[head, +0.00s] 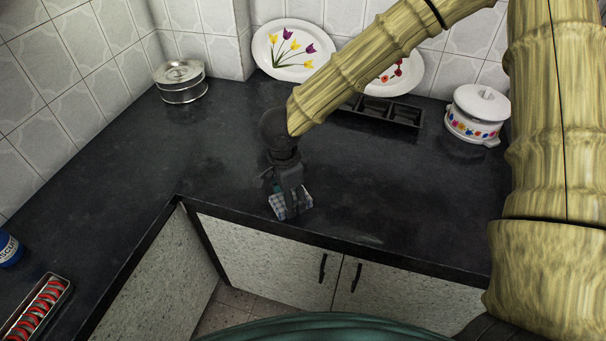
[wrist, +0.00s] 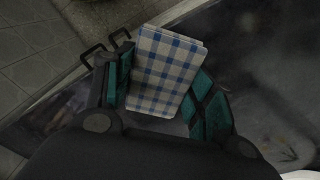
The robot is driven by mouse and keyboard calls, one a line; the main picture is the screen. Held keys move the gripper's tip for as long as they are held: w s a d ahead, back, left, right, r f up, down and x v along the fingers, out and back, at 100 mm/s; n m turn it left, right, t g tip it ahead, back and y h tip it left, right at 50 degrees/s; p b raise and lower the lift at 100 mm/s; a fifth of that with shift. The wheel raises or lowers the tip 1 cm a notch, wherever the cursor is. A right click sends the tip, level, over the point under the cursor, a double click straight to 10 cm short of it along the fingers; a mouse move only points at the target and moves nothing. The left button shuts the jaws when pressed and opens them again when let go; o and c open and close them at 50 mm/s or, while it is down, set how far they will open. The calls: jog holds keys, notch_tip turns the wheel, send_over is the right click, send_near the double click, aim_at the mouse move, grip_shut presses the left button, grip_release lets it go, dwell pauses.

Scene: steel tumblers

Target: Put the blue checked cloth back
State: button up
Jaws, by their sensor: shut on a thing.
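The blue checked cloth (wrist: 163,72), folded into a flat rectangle with blue and white squares, is between the fingers of my gripper (wrist: 165,95) in the wrist view. The gripper is shut on it. In the head view, my gripper (head: 290,198) points down near the front edge of the dark counter (head: 220,150), and the cloth (head: 278,206) shows beside the fingers. The fingers hide part of the cloth. I cannot tell whether it touches the counter or is just above it.
A dark compartment tray (head: 405,115) lies behind my arm. A white pot (head: 478,112) stands at right, a steel container (head: 181,82) at back left, and a flowered plate (head: 292,50) leans on the wall. A tray of red things (head: 38,305) and a blue tin (head: 9,248) are at left.

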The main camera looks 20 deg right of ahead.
jog(key=w+d+p, duration=0.1)
jog(key=w+d, duration=0.1)
jog(key=w, duration=0.1)
jog(key=w+d, duration=0.2)
jog(key=w, duration=0.1)
jog(key=w+d+f+p, duration=0.1)
jog(key=w+d, duration=0.2)
jog(key=w, duration=0.1)
jog(key=shift+p, duration=0.3)
jog(key=shift+w+f+p, duration=0.1)
jog(key=shift+f+p, duration=0.4)
jog(key=shift+f, duration=1.4)
jog(key=o, duration=1)
jog(key=shift+c, duration=0.2)
jog(key=shift+r, duration=0.1)
notch_tip(320, 180, up, 12)
jog(key=b, duration=0.1)
jog(key=shift+a+b, duration=0.2)
jog(key=shift+b, duration=0.1)
jog(key=shift+w, duration=0.1)
